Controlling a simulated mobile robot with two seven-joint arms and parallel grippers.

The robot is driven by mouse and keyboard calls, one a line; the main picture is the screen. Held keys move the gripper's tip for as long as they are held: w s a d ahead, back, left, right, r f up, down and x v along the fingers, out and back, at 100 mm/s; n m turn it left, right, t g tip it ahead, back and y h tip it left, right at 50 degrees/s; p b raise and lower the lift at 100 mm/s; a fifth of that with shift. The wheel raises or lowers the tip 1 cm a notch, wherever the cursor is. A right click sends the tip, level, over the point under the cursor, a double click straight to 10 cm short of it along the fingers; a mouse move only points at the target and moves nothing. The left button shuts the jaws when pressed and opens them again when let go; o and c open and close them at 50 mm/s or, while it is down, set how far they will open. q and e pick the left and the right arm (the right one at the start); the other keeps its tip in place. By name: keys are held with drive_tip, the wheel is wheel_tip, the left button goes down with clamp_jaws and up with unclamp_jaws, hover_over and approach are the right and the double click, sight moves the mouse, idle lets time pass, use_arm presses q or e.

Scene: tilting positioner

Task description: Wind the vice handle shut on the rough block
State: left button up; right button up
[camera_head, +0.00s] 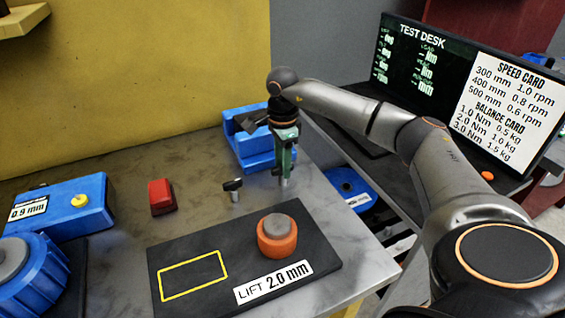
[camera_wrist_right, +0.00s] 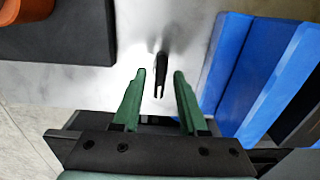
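My right gripper (camera_head: 284,172) points down above the back right of the bench, beside the blue vice-like body (camera_head: 262,160). In the right wrist view its green fingers (camera_wrist_right: 160,98) are apart with nothing held. A black handle (camera_wrist_right: 161,68) shows between and beyond the fingertips; I cannot tell its depth or whether they touch. In the head view a black T-shaped handle (camera_head: 232,186) on a metal post stands left of the gripper. The blue body also shows at the right of the wrist view (camera_wrist_right: 262,70). I cannot clearly make out the rough block. My left gripper is not in view.
A black plate (camera_head: 215,262) with a yellow outline and an orange cylinder (camera_head: 277,240) lies in front. A red block (camera_head: 160,197) and a blue gauge box (camera_head: 60,208) stand left. A test desk screen (camera_head: 465,85) stands right. Bare bench lies around the T-shaped handle.

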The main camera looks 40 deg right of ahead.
clamp_jaws()
